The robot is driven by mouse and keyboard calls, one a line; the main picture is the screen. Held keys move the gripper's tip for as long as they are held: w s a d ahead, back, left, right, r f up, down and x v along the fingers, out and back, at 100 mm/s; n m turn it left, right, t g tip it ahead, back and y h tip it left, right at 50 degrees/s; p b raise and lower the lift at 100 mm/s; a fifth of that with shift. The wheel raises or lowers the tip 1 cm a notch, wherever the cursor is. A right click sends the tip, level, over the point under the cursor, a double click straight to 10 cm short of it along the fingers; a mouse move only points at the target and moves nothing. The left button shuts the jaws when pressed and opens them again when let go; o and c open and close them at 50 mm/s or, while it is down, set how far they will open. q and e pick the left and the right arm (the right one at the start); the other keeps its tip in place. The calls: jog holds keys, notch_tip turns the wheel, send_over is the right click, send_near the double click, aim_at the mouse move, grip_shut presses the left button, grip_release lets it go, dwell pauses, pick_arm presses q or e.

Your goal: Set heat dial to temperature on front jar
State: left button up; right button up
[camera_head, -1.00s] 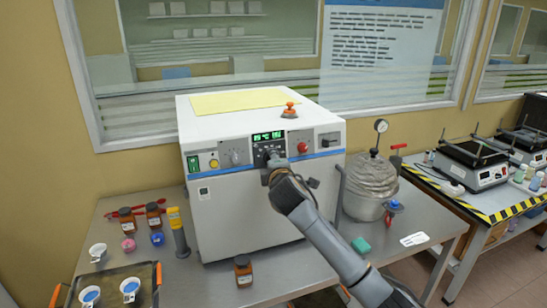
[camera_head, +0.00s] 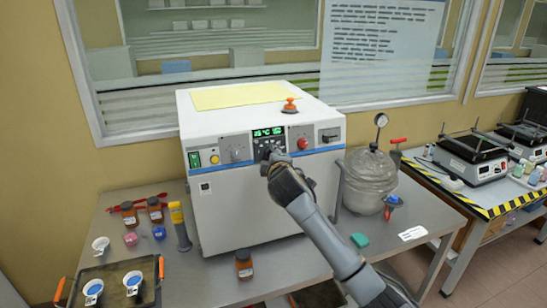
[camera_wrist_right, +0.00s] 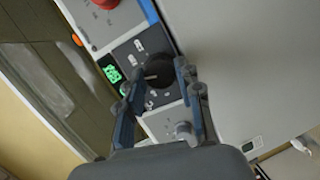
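The heat dial (camera_wrist_right: 158,82) is a round black knob on a dark panel of the white oven (camera_head: 225,205). A green display (camera_head: 268,132) sits above it and seems to read 25 °C; it also shows in the right wrist view (camera_wrist_right: 111,72). My right gripper (camera_head: 274,158) is at the panel and mostly hides the dial in the head view. In the right wrist view its fingers (camera_wrist_right: 155,78) are spread on either side of the dial; contact is unclear. The front jar (camera_head: 243,264), brown with a label too small to read, stands before the oven. My left gripper is out of view.
A red knob (camera_head: 302,143) and switches flank the dial panel. A covered pot with a gauge (camera_head: 370,180) stands right of the oven. Two brown jars (camera_head: 129,213) and a tray (camera_head: 117,274) with small cups are at the left. A green block (camera_head: 360,240) lies at the front right.

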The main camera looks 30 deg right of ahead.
jog(key=o, duration=0.4)
jog(key=v, duration=1.2)
jog(key=shift+d, duration=0.1)
